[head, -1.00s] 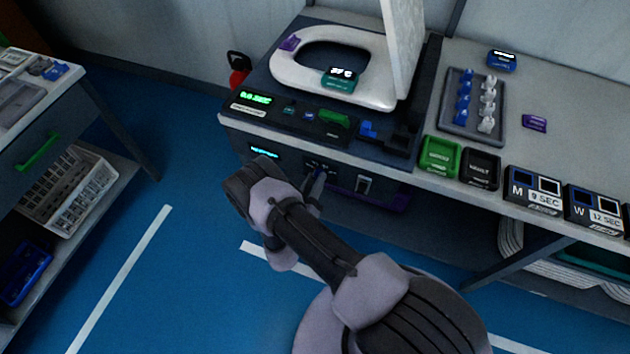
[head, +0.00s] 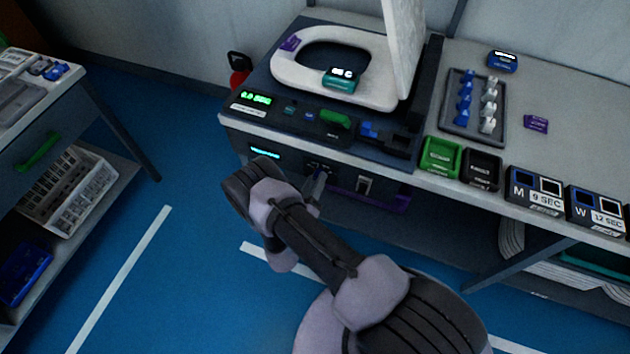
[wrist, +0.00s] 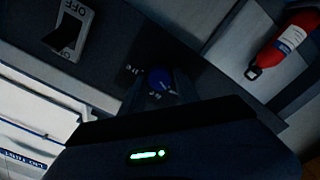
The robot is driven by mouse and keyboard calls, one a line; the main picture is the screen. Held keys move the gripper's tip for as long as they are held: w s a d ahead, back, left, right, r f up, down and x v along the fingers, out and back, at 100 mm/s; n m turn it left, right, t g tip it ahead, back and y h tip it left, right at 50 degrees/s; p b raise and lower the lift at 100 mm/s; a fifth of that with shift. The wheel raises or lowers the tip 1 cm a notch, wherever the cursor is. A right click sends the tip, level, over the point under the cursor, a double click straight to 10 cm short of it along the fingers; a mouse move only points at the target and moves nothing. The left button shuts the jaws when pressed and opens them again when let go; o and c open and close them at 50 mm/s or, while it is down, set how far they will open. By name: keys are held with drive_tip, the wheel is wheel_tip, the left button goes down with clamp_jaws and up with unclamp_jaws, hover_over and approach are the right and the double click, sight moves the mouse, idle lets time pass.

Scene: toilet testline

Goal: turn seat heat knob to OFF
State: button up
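The blue knob (wrist: 160,79) is on the dark front panel in the wrist view, with small white lettering around it that is too dark and blurred to read. My gripper (wrist: 160,92) is at the knob, one dark finger on either side of it. I cannot tell whether the fingers press on it. In the head view my gripper (head: 317,186) reaches the front panel below the toilet seat (head: 285,72), and my arm hides part of the panel. A small teal temperature display (head: 341,78) sits on the seat's front edge; its digits are blurred.
A rocker switch (wrist: 70,30) marked OFF is on the same panel, and it shows in the head view (head: 363,185). A purple bar (head: 385,200) runs along the panel's lower edge. A red extinguisher (head: 238,78) stands behind the bench. Green (head: 440,157) and black bins line the bench front.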

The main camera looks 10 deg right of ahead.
drive_tip(key=shift+o, duration=0.8)
drive_tip(key=p+v, duration=0.3)
drive_tip(key=v, duration=1.4)
drive_tip(key=shift+s+a, duration=0.15)
drive_tip(key=shift+r, duration=0.1)
